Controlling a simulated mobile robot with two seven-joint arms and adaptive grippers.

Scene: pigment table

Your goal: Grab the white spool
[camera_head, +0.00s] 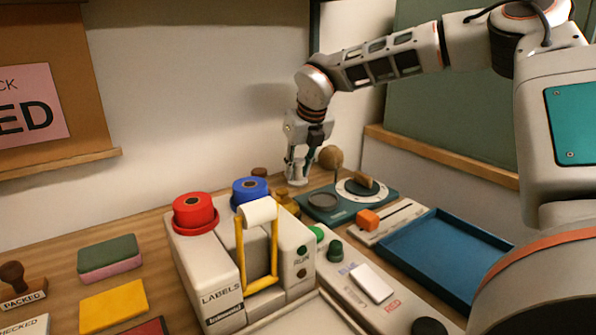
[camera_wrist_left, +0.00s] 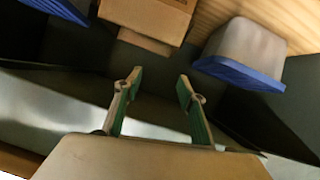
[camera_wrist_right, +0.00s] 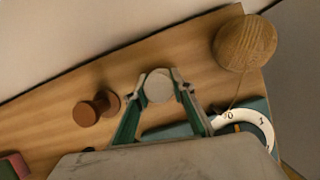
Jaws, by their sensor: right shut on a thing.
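The white spool (camera_wrist_right: 158,86) shows as a pale round top between the fingertips of my right gripper (camera_wrist_right: 160,84) in the right wrist view. The fingers touch it on both sides and are shut on it. In the head view my right gripper (camera_head: 300,160) points down at the back of the table, with the white spool (camera_head: 297,180) low between its fingers. I cannot tell whether the spool still touches the table. My left gripper (camera_wrist_left: 157,88) shows only in the left wrist view, with fingers apart and nothing between them.
A brown spool (camera_wrist_right: 97,107) and a wooden ball (camera_wrist_right: 245,42) stand on either side of the held spool. A teal scale (camera_head: 350,199) lies in front. The label machine (camera_head: 205,270) carries red (camera_head: 195,212) and blue (camera_head: 250,190) rolls. A blue tray (camera_head: 440,250) lies right.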

